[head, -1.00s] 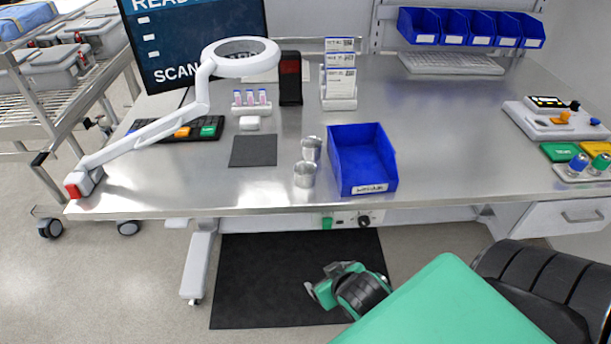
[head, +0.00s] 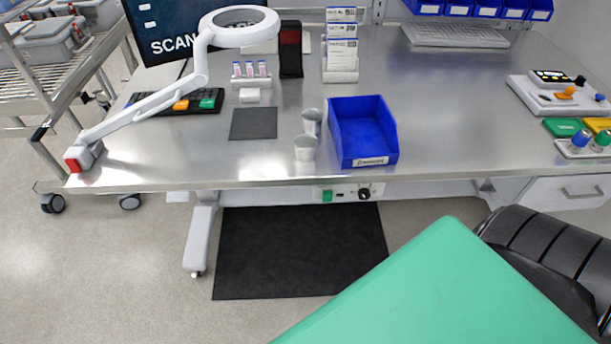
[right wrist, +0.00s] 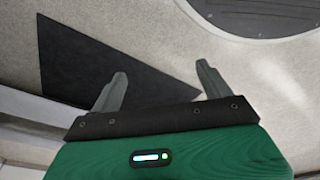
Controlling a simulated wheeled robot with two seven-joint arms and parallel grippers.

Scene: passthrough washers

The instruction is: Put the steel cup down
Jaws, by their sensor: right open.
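Two steel cups stand upright near the front edge of the metal table (head: 210,168). One steel cup (head: 305,149) is nearer the edge. The other steel cup (head: 312,119) is just behind it, close to the blue bin. I cannot tell if the two touch. My right gripper (right wrist: 161,76) is open and empty in the right wrist view, over the floor and a dark mat, away from the cups. It does not show in the head view, where a green part of my arm fills the lower right. My left gripper is not in view.
A blue bin (head: 361,148) stands right of the cups. A grey pad (head: 253,123) lies to their left, with a white magnifier lamp (head: 204,75) beyond it. A black mat (head: 300,252) lies on the floor below.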

